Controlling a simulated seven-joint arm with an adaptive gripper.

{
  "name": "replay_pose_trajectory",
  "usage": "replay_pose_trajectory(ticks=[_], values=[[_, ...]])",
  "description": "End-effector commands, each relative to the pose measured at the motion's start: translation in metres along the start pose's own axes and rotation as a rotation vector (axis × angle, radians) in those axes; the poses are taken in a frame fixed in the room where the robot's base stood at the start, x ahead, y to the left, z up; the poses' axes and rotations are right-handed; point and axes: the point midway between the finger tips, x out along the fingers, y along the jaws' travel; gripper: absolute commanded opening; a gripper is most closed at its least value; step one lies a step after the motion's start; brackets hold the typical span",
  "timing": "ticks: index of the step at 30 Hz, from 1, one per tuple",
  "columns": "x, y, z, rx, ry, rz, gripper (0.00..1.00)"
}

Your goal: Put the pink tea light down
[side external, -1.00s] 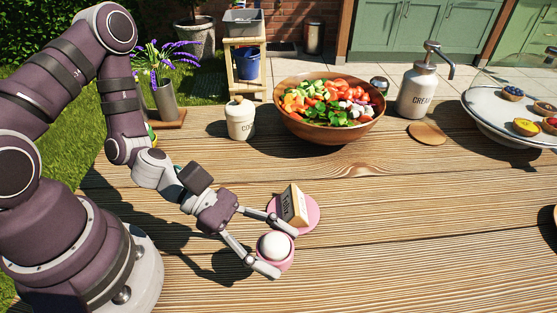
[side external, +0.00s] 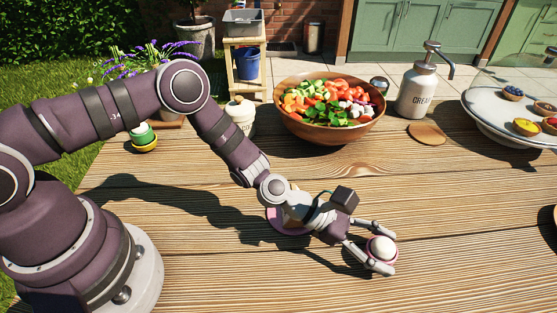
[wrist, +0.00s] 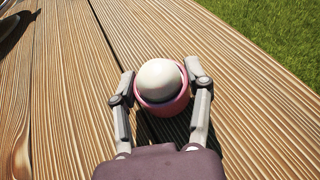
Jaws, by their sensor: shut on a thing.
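The pink tea light (side external: 381,250) has a pink cup with a rounded white top. It is between the fingers of my gripper (side external: 375,247), which is shut on it. In the wrist view the pink tea light (wrist: 160,82) sits upright between both fingertips of my gripper (wrist: 160,90), over bare wooden planks. A shadow lies close by it; I cannot tell whether its base touches the table (side external: 450,200).
A pink round plate (side external: 285,224) is partly hidden behind my arm.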

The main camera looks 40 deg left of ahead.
Motion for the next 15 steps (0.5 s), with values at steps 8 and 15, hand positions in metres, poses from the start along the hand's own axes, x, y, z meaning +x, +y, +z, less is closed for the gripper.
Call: replay_pose_trajectory(ticks=[8,15], values=[[0.0013,0.0001,-0.0043,0.002,0.0,0.0,0.12],[0.002,0.0002,-0.0062,0.002,0.0,0.0,0.69]])
